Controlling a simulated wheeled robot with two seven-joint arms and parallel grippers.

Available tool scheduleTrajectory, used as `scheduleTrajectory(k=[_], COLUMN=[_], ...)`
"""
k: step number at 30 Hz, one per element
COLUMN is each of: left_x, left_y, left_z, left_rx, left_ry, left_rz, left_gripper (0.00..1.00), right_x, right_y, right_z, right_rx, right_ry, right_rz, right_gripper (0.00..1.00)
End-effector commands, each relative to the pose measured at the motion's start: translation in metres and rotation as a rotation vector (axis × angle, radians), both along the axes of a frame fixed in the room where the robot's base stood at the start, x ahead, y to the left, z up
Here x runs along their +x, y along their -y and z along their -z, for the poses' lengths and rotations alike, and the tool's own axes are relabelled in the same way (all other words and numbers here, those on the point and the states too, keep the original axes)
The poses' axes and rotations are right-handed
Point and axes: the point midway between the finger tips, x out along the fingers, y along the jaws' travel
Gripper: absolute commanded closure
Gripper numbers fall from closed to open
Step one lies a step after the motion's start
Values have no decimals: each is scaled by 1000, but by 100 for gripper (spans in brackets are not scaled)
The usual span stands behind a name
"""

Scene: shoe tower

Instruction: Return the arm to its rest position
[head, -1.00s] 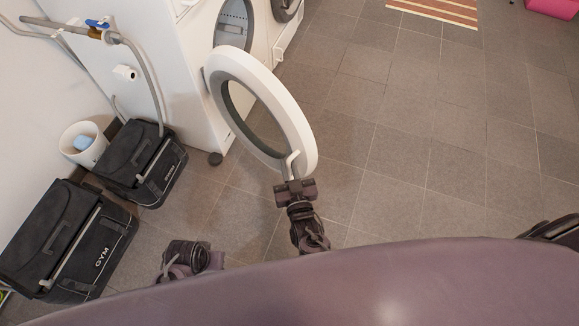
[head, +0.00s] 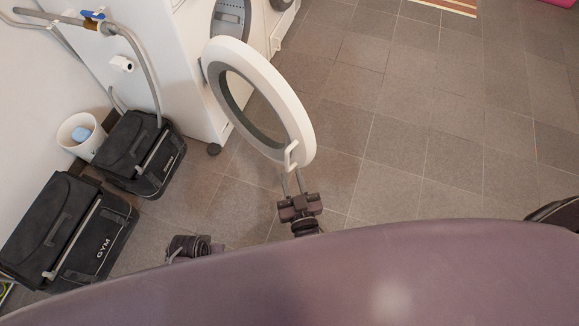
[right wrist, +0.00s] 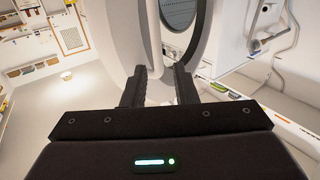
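The washing machine's round white door (head: 257,92) stands swung open, with a small white handle (head: 291,153) on its near rim. My right gripper (head: 292,176) is just below the handle, its two thin fingers apart and pointing at it. In the right wrist view, the fingers of my right gripper (right wrist: 161,76) are spread with nothing held between them, and the white door (right wrist: 122,45) is ahead of them. A dark part of my left arm shows low in the head view, but its gripper fingers are not visible.
The white washing machine (head: 165,70) stands at upper left. Two black gym bags (head: 62,232) (head: 138,152) and a white bin (head: 80,136) line the left wall. A striped mat (head: 450,7) lies far off. The tiled floor to the right is clear.

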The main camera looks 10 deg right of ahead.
Motion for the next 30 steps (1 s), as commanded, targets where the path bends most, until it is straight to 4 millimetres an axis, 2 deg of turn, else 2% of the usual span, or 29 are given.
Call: scheduleTrajectory(k=[5,20,23,27,30], left_x=[-5,-2,-2,-3,-3], left_y=[-1,0,0,0,0], left_z=[5,1,2,2,2], left_rx=[3,-2,0,0,0], left_ry=[-12,-5,-5,-6,-7], left_rz=[-1,-4,-4,-3,-2], left_gripper=[100,100,100,100,100], right_x=[-3,-2,0,-2,-12], right_y=[0,1,5,17,27], right_z=[0,3,16,50,77], right_rx=[0,-1,-1,-9,-24], right_ry=[2,-19,-104,-342,-551], right_rz=[0,-4,-19,-61,-96], right_gripper=[74,74,74,74,74])
